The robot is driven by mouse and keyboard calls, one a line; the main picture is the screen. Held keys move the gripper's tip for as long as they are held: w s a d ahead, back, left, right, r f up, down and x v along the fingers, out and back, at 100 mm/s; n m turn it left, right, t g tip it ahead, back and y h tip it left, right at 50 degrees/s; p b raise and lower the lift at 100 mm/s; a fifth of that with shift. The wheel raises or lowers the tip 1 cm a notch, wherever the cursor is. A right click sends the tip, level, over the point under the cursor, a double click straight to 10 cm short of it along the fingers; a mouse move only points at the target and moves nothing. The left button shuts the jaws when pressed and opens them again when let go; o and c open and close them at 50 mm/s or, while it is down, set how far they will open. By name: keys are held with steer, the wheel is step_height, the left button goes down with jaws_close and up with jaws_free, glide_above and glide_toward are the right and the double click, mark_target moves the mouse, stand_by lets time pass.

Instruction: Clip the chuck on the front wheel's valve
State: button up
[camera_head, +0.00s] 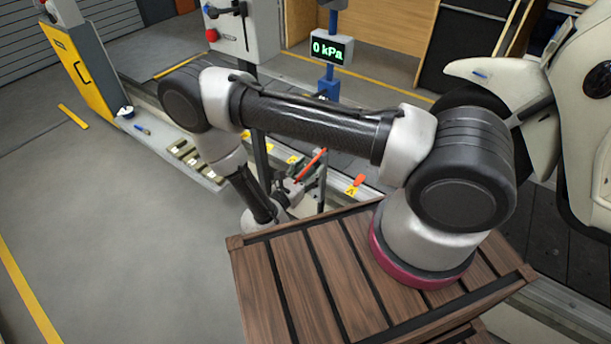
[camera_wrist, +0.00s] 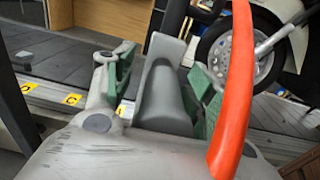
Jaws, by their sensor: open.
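My gripper (camera_wrist: 166,72) is open in the wrist view, with green pads on its two fingers. In the head view it (camera_head: 302,190) is partly hidden behind my arm and the wooden top. A grey tapered piece (camera_wrist: 163,95) shows between the fingers; I cannot tell whether it is the chuck or touches them. A red-orange hose-like strip (camera_wrist: 237,75) curves close to the camera at the right. A spoked wheel (camera_wrist: 222,55) with a dark tyre stands beyond the right finger, apart from the gripper and partly covered. Its valve cannot be made out.
A post with a display (camera_head: 332,49) reading 0 kPa stands behind my arm. A pale vehicle (camera_head: 585,140) is at the right. A slatted wooden top (camera_head: 290,280) lies in front. Floor at the left is clear.

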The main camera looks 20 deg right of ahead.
steer(key=shift+s+d+r+h, duration=0.15)
steer(key=shift+d+h, duration=0.15)
steer(key=shift+d, duration=0.25)
jaws_close()
steer(key=shift+o, duration=1.8)
jaws_free()
steer(key=shift+s+d, duration=0.1)
steer(key=v, duration=0.7)
steer(key=shift+a, duration=0.7)
steer(key=shift+a, duration=0.1)
